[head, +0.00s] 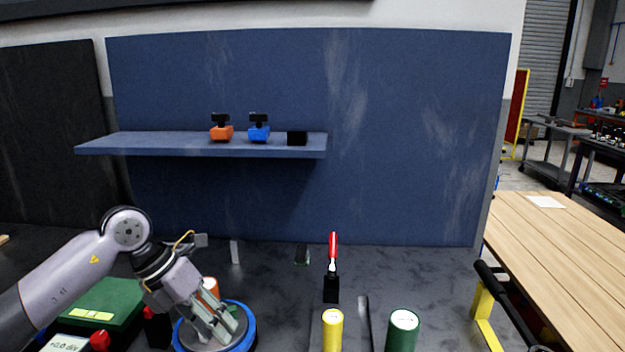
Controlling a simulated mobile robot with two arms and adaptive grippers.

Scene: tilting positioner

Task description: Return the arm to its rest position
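My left arm comes in from the lower left, a grey-white arm with a dark round joint. Its gripper (219,328) points down and right, over a round grey disc with a blue rim (250,335) at the bottom left. The two fingers show close together above the disc; I cannot tell whether they are open or shut, or whether they touch it. An orange part (211,286) shows partly behind the gripper. My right arm and gripper are not in view.
A green box (108,298) with a display stands left of the disc. A red-handled clamp (332,265), a yellow cylinder (332,330) and a green cylinder (403,330) stand right of it. A blue shelf (180,146) holds small orange, blue and black items. A wooden table (570,260) is at right.

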